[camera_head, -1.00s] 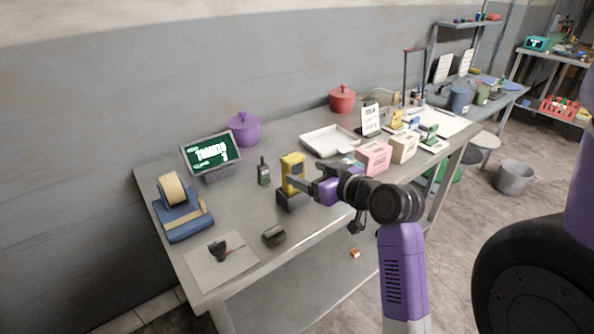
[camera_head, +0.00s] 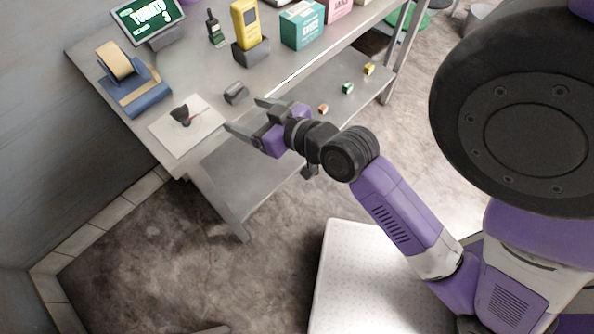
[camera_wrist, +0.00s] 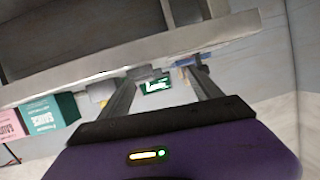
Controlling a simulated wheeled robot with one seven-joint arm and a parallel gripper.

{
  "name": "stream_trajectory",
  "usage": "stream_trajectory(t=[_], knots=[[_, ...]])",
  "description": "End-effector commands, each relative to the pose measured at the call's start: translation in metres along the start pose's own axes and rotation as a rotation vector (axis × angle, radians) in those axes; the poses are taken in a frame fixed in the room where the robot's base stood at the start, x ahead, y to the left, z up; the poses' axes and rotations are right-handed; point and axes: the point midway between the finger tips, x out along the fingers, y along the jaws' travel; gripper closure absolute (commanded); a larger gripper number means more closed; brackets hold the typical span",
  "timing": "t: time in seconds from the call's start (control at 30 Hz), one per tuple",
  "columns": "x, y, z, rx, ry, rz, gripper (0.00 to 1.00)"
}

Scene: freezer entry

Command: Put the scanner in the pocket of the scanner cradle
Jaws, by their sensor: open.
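The yellow scanner (camera_head: 245,24) stands upright in the dark grey scanner cradle (camera_head: 250,52) on the metal table. Its lower end is hidden inside the cradle. My gripper (camera_head: 246,118) is open and empty, off the table's front edge and apart from the scanner and cradle. In the wrist view my two fingers (camera_wrist: 160,92) point forward with nothing between them. The table's edge shows above them there.
The table (camera_head: 205,75) also holds a tape dispenser (camera_head: 130,85), a green-screen display (camera_head: 147,18), a dark handheld device (camera_head: 214,30), a small dark grey object (camera_head: 235,92), a sheet with a black item (camera_head: 182,115) and a teal box (camera_head: 302,25).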

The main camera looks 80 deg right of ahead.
Motion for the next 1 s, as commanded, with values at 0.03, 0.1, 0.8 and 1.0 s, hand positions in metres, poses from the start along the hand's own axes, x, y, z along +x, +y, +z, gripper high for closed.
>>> stream_trajectory(t=[0.03, 0.1, 0.8, 1.0], knots=[[-0.015, -0.018, 0.018, -0.015, -0.015, -0.03, 0.26], [-0.035, -0.036, 0.033, -0.037, -0.014, -0.063, 0.26], [-0.203, -0.109, 0.067, -0.199, 0.052, -0.433, 0.26], [-0.202, -0.109, 0.067, -0.199, 0.053, -0.432, 0.26]])
